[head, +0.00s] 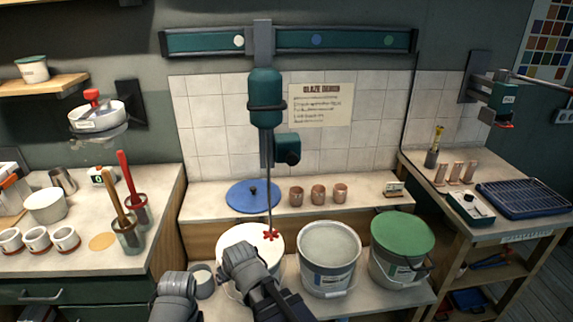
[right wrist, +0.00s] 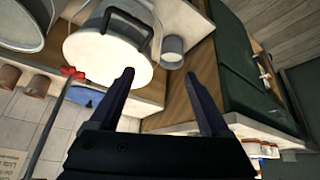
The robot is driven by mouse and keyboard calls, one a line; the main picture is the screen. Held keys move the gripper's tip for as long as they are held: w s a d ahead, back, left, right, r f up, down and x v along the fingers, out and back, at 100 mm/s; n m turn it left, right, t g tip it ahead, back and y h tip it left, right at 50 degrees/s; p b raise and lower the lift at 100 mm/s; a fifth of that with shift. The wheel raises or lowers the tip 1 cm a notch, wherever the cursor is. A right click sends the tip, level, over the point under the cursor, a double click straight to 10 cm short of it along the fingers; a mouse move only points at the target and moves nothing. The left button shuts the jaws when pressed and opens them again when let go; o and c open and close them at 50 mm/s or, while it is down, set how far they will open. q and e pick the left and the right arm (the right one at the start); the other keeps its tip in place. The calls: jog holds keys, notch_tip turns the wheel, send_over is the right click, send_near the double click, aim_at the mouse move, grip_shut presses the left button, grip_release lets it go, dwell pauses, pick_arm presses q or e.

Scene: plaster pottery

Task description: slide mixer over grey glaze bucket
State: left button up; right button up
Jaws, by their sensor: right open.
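The teal mixer (head: 265,98) hangs from a wall rail (head: 345,40), between the rail's white and blue dots. Its thin shaft ends in a red paddle (head: 271,235) over the far right part of the white bucket (head: 240,240). The grey glaze bucket (head: 328,262), open with pale grey glaze, stands right of the white one. The right wrist view shows the red paddle (right wrist: 73,73) and the white bucket (right wrist: 105,60). My right gripper (right wrist: 159,74) is open and empty. Parts of my arms show low in the head view; my left gripper's fingers do not show.
A green-topped bucket (head: 402,238) stands at the right. A blue lid (head: 253,196) and copper cups (head: 318,194) sit on the ledge behind. A small grey cup (head: 203,283) stands left of the white bucket. Side counters hold tools, mugs and a blue rack (head: 522,198).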

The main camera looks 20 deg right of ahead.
jog(key=w+d+r+m+t+b, duration=0.1)
jog(key=w+d+r+t+b, duration=0.15)
jog(key=w+d+t, duration=0.5)
jog(key=m+t+h+b, duration=0.5)
jog(key=t+h, duration=0.2)
jog(key=t, duration=0.1)
send_near(293, 163)
jog(key=w+r, duration=0.1)
jog(key=w, duration=0.2)
jog(key=shift+d+p+x, duration=0.15)
jog(key=shift+p+x, duration=0.7)
jog(key=shift+x, duration=1.2)
jog(key=shift+d+p+x, duration=0.2)
jog(key=shift+p+x, duration=0.65)
jog(key=shift+x, duration=1.2)
jog(key=shift+s+r, duration=0.15)
grip_shut()
